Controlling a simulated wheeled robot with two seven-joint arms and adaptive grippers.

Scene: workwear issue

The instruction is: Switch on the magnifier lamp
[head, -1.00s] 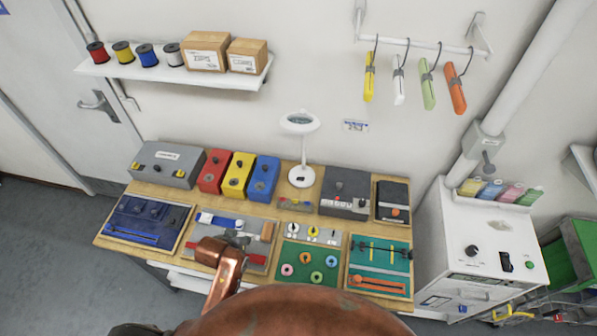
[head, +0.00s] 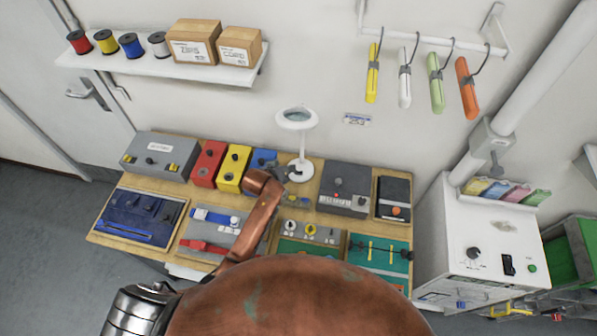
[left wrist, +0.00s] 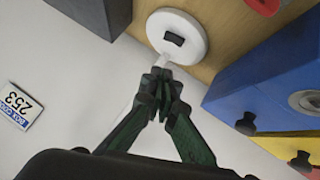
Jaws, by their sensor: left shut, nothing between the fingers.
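The white magnifier lamp (head: 297,118) stands upright at the back of the wooden bench, with a ring head, a thin stem and a round base. In the left wrist view its round base (left wrist: 192,28) carries a small dark rectangular switch (left wrist: 174,39); whether it is on cannot be told. My left gripper (head: 284,168) is just left of the lamp base, in front of the blue box. In the left wrist view its fingers (left wrist: 163,78) are shut and empty, close to the stem and pointing toward the base; contact cannot be told. My right gripper is out of view.
A blue box (head: 263,156), a yellow box (head: 233,168) and a red box (head: 208,163) stand left of the lamp. A grey device (head: 344,187) stands to its right. Trays fill the bench front. A spool shelf (head: 160,66) hangs above.

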